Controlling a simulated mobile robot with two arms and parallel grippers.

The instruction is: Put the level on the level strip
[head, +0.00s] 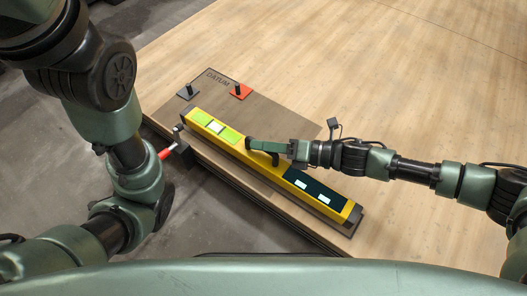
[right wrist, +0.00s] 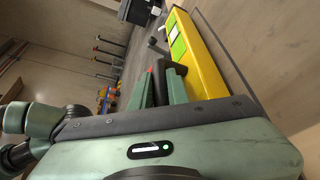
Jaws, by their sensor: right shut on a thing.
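The level is a long yellow bar (head: 230,138) with green windows at its far left end and a dark panel with two pale displays at its near right end. It lies lengthwise along the front edge of a brown board marked DATUM (head: 288,124). My right gripper (head: 264,150) is shut on a dark grip at the level's middle. In the right wrist view the fingers (right wrist: 161,82) close around that grip beside the yellow body (right wrist: 205,62). A dark strip (head: 352,224) shows past the level's near end; whether the level touches it is unclear. My left gripper is out of view.
The wooden table (head: 400,90) is clear behind and right; grey floor lies left.

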